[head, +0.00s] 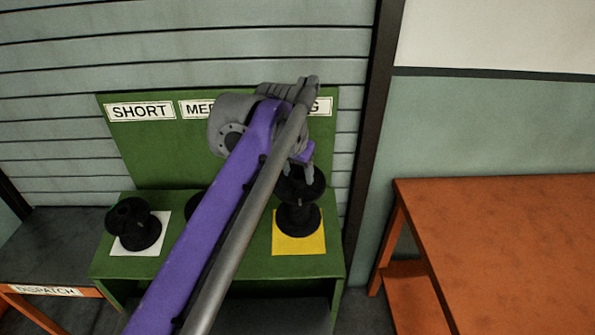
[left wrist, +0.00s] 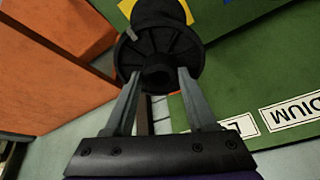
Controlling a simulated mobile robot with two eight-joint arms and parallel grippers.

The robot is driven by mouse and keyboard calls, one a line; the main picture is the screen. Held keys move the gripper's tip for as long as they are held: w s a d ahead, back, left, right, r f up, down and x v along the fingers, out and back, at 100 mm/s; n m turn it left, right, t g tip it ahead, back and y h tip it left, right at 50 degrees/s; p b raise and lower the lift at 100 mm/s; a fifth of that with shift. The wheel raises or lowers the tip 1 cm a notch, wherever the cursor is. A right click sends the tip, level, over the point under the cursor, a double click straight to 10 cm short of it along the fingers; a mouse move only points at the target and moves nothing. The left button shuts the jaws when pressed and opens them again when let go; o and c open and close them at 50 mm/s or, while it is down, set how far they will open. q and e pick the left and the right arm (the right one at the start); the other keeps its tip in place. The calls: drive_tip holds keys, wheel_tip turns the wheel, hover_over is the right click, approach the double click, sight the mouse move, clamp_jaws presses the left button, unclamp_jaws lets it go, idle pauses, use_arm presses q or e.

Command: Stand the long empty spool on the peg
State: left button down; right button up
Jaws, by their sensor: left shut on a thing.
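The long spool (head: 299,217) is black, with a wide flange at each end, and is upright at the yellow square (head: 292,245) below the partly covered right-hand label. I cannot tell whether its base touches the square. My left gripper (head: 302,168) is over its top end. In the left wrist view the gripper's two fingers (left wrist: 157,75) are shut on the spool (left wrist: 158,45), one on each side of its near end. My right gripper is not in view. No peg can be made out in these frames.
The green stand (head: 120,265) also holds a short black spool (head: 134,226) on a white square. Another dark spool (head: 196,204) is mostly hidden behind my left arm. An orange table (head: 500,235) with a bare top is at right; a dispatch table (head: 50,250) is at left.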

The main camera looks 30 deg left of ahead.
sight(296, 187)
use_arm(q)
drive_tip(key=shift+f, duration=0.1)
idle(0.6)
drive_tip(key=shift+f, duration=0.35)
drive_tip(key=shift+s+f+b+x, duration=0.1)
drive_tip(key=shift+s+b+x, duration=0.3)
drive_tip(key=shift+x, duration=0.6)
drive_tip(key=shift+s+f+b+x, duration=0.1)
drive_tip(key=shift+b+x, duration=0.45)
drive_tip(key=shift+x, duration=0.45)
drive_tip(key=shift+s+f+b+x, duration=0.15)
drive_tip(key=shift+b+x, duration=0.35)
drive_tip(key=shift+x, duration=0.5)
drive_tip(key=shift+c, duration=0.7)
unclamp_jaws()
drive_tip(key=p+v, duration=0.1)
drive_tip(key=v, duration=1)
